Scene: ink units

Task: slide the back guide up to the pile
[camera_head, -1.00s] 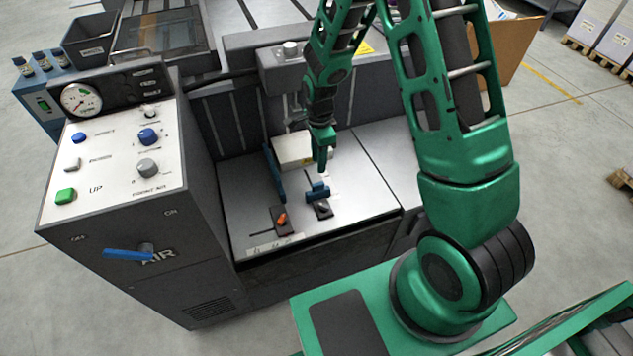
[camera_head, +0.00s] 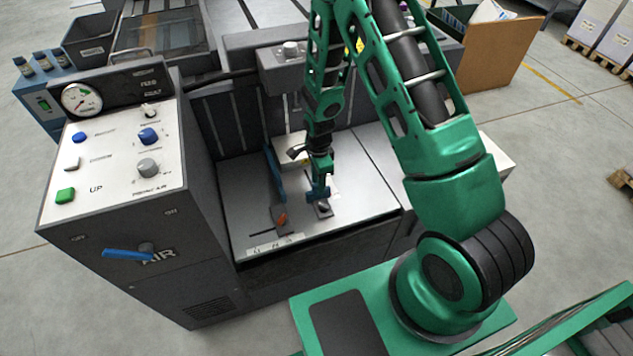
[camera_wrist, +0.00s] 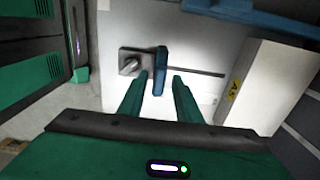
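The back guide is a small upright blue plate (camera_wrist: 160,70) on a dark block with a metal knob (camera_wrist: 130,65), at one end of a slot in the pale table. In the head view the guide (camera_head: 318,194) is partly covered by my gripper (camera_head: 319,180). The pile is a white block (camera_wrist: 262,85) with a yellow label, at the slot's other end; it is partly hidden in the head view (camera_head: 292,148). In the wrist view my gripper (camera_wrist: 160,76) is open, its green fingers either side of the guide, the left finger closer. A gap shows at the right finger.
The control panel (camera_head: 115,150) stands left of the table. The table right of the slot (camera_head: 365,185) is clear.

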